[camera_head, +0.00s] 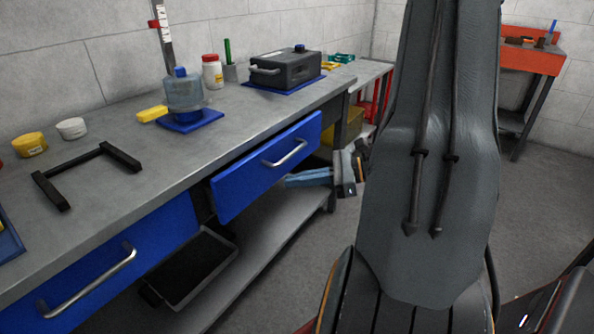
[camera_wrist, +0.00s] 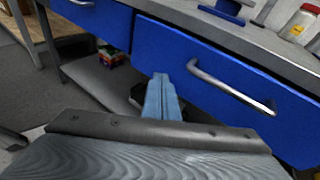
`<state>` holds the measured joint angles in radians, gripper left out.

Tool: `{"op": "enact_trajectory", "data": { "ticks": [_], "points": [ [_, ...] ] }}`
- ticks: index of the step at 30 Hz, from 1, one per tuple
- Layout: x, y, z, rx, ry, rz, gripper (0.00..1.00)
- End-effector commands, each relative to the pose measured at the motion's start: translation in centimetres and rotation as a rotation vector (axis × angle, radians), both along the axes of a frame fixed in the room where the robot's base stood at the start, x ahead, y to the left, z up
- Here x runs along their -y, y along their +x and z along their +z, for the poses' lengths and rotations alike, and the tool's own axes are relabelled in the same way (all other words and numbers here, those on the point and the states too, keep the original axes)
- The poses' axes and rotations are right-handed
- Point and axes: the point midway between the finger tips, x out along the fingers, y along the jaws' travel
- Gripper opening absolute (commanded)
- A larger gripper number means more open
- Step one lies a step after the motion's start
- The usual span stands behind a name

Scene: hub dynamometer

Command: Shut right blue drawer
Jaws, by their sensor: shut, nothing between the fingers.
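The right blue drawer (camera_head: 250,178) has a silver bar handle (camera_head: 286,153) and sits under the right part of the bench. Its front appears to stand a little proud of the bench frame, with a dark gap at its left end; how far out it is I cannot tell. In the wrist view the same drawer (camera_wrist: 205,85) fills the middle and right. My gripper (camera_head: 288,181) has blue fingers, shut and empty, and is low by the drawer front. In the wrist view the fingertips (camera_wrist: 160,76) overlap the drawer's lower left part; contact is unclear.
The left blue drawer (camera_head: 150,250) is beside it. The bench top (camera_head: 130,165) carries a black frame (camera_head: 90,165), a red-lidded jar (camera_head: 212,72) and a dark grey box (camera_head: 287,70). A lower shelf (camera_head: 262,240) holds a black bin (camera_head: 195,270). Floor is clear in front.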

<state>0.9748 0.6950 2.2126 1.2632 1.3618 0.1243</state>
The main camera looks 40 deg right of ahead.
Motion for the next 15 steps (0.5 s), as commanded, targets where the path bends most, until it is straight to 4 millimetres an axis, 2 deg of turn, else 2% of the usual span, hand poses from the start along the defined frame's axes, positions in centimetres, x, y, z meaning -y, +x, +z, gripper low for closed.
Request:
{"op": "enact_trajectory", "data": {
  "ticks": [1,3,6,10,15],
  "points": [
    [3.3,0.5,-1.7,0.024,0.062,-0.115,0.0],
    [7.2,0.8,-2.4,0.064,0.128,-0.246,0.0],
    [11.5,0.6,-3.2,0.114,0.193,-0.386,0.0],
    [14.8,0.1,-3.6,0.157,0.236,-0.487,0.0],
    [15.3,0.8,-3.5,0.169,0.247,-0.513,0.0]
  ]
}}
